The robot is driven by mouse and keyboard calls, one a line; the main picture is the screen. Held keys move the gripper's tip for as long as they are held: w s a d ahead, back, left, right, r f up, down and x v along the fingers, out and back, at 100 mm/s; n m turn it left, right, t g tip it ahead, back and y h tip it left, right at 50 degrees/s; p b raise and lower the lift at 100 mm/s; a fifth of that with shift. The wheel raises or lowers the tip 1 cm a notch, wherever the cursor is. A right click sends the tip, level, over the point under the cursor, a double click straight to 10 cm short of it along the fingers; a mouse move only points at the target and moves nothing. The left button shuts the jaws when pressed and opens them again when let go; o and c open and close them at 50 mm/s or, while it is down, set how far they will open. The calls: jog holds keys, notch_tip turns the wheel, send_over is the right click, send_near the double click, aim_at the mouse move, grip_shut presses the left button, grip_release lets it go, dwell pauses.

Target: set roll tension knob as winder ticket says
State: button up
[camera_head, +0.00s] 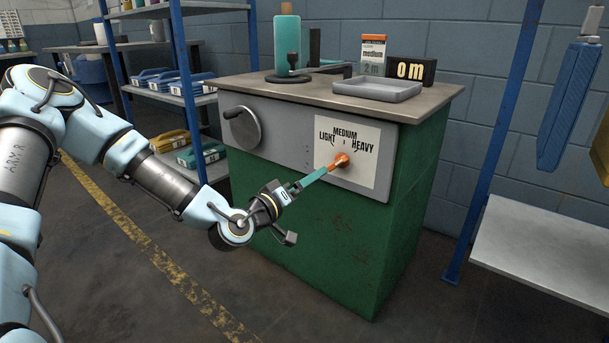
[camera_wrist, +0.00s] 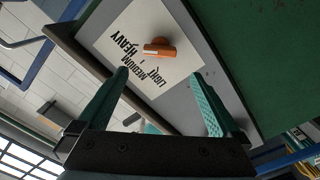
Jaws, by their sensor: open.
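The orange roll tension knob (camera_head: 342,160) is on a pale dial plate (camera_head: 360,183) marked LIGHT, MEDIUM and HEAVY, on the front of the green cabinet. In the wrist view the knob (camera_wrist: 160,47) is an elongated bar lying roughly across the picture, apart from both fingers. I cannot tell for sure which word it points at. My gripper (camera_head: 322,173) is open and close in front of the dial. In the wrist view its teal fingers (camera_wrist: 160,76) are apart with nothing between them. A small card reading "medium" and "2 m" (camera_head: 373,55) stands on the cabinet top.
A round grey handwheel (camera_head: 243,128) is left of the dial. A blue-post shelf stands right; floor before the cabinet is clear.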

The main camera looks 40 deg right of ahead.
aim_at(334, 165)
jog(key=b+x, duration=0.1)
jog(key=x, duration=0.9)
jog(key=shift+d, duration=0.2)
jog(key=c, duration=1.2)
